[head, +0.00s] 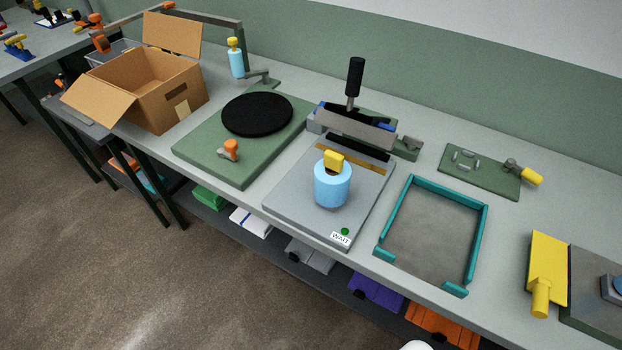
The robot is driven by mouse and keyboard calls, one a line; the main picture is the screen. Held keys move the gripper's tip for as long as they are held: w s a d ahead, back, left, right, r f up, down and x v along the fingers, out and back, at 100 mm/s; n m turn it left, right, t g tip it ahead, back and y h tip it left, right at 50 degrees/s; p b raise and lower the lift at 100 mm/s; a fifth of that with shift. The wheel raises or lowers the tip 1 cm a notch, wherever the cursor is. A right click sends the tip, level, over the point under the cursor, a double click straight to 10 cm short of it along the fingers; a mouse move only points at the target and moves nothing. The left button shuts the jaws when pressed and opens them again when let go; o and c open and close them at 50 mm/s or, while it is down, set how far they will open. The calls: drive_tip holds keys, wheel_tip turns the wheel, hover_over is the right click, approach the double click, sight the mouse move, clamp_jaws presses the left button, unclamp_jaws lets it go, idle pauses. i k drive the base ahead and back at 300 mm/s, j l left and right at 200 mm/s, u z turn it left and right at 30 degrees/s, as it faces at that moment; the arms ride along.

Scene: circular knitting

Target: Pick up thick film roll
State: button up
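A thick light blue roll (332,187) with a yellow block-like top stands upright on the grey plate (290,206) of a bench device, near the middle of the view. It looks like the thick film roll. A slimmer light blue roll (237,64) with a yellow top is at the arm of the turntable device, further back on the left. My gripper is not in view, and nothing is seen touching the thick roll.
Behind the thick roll stands a press-like part with a tall black handle (354,78). A green base with a black turntable (257,114) and an open cardboard box (158,92) are on the left. A teal frame (480,235) lies to the right.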

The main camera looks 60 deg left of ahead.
sight(332, 174)
drive_tip(key=u, duration=1.85)
drive_tip(key=i+j+z, duration=0.1)
drive_tip(key=j+z, duration=0.8)
drive_tip(key=i+l, duration=0.05)
drive_tip(key=l, duration=0.05)
